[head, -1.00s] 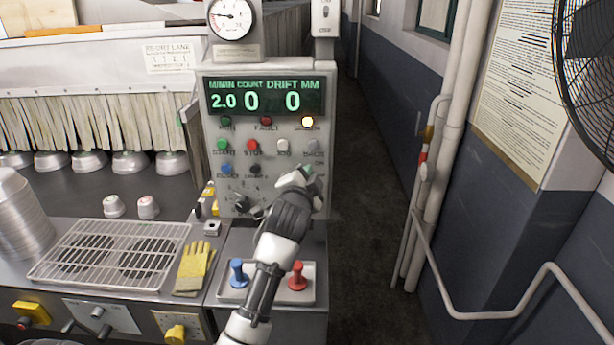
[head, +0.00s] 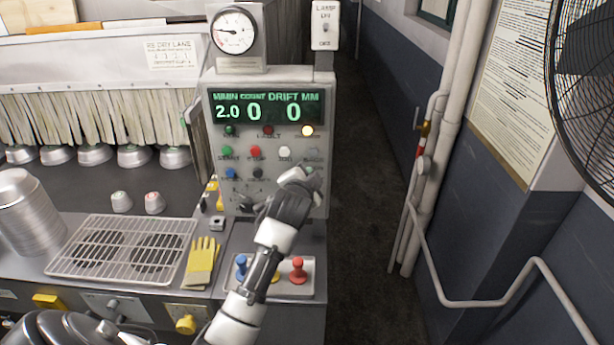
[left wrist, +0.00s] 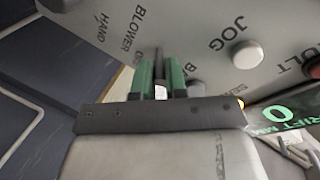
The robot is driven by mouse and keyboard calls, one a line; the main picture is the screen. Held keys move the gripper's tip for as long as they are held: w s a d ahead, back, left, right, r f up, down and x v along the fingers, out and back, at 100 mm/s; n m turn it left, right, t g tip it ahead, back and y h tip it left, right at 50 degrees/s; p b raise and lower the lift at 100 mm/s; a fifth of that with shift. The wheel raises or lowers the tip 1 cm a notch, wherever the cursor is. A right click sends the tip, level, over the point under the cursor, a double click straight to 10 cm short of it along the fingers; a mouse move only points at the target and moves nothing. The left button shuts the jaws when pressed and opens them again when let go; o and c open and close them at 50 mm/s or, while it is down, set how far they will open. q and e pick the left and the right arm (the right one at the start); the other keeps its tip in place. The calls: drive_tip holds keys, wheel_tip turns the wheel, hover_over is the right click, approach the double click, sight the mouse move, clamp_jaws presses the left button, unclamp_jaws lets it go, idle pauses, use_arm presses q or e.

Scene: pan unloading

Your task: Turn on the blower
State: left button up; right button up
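The control panel (head: 268,145) is an upright grey box with a green-lit display, lamps and buttons. The word BLOWER (left wrist: 132,28) is printed on it beside HAND, and it reads clearly in the left wrist view. My left gripper (head: 303,177) is at the panel's lower right part and covers that spot in the head view. In the left wrist view, its two green fingers (left wrist: 160,72) point at the panel near the BLOWER label, a small gap apart. A narrow dark part (left wrist: 158,60) shows between them; whether they grip it is unclear. My right gripper is out of view.
A white JOG button (left wrist: 248,54) is close to the fingers. Below the panel stand a blue joystick (head: 241,267) and a red one (head: 298,271). Yellow gloves (head: 203,262) and a wire rack (head: 122,249) lie to the left. Wall pipes (head: 425,190) run at right.

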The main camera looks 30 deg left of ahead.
use_arm(q)
drive_tip(key=o, duration=0.4)
drive_tip(key=b+v, duration=0.3)
drive_tip(key=v, duration=0.7)
drive_tip(key=shift+s, duration=0.35)
drive_tip(key=shift+d+r, duration=0.1)
drive_tip(key=shift+d, duration=0.05)
